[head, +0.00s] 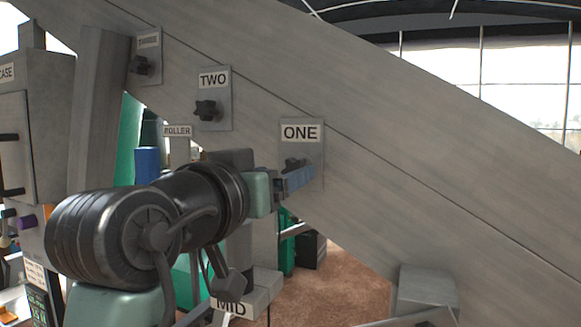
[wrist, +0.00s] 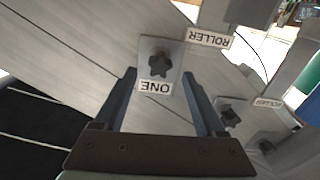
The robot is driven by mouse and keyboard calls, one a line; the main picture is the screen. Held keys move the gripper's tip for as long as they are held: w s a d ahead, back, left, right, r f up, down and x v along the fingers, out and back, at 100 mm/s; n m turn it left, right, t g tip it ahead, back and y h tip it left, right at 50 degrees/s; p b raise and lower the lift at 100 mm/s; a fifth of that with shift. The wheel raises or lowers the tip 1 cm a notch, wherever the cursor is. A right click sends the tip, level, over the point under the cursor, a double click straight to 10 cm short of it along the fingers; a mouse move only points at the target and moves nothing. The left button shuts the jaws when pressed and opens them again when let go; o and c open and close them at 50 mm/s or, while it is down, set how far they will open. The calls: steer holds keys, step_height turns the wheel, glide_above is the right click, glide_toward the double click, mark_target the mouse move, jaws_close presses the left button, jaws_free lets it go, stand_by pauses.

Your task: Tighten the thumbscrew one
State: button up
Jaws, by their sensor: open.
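Thumbscrew one is a dark lobed knob (head: 297,162) on a grey plate labelled ONE (head: 301,132), fixed to the sloping grey beam. In the wrist view the same knob (wrist: 158,65) shows whole, above its upside-down label. My gripper (head: 308,176) reaches the plate from the left, and its blue-grey fingers cover the knob's lower part in the head view. In the wrist view my gripper (wrist: 159,72) is open, with one fingertip on each side of the knob and a gap to both. I cannot tell how deep the fingers reach around it.
Knob two (head: 207,110) and knob three (head: 140,65) sit on similar plates farther up the beam (head: 400,150). A ROLLER label (head: 178,131) is left of my gripper. A MID-labelled block (head: 262,290) stands below my arm. A grey cabinet (head: 40,120) is at the left.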

mark_target(289, 171)
steer(key=shift+p+x, duration=0.45)
steer(key=shift+x, duration=1.3)
jaws_close()
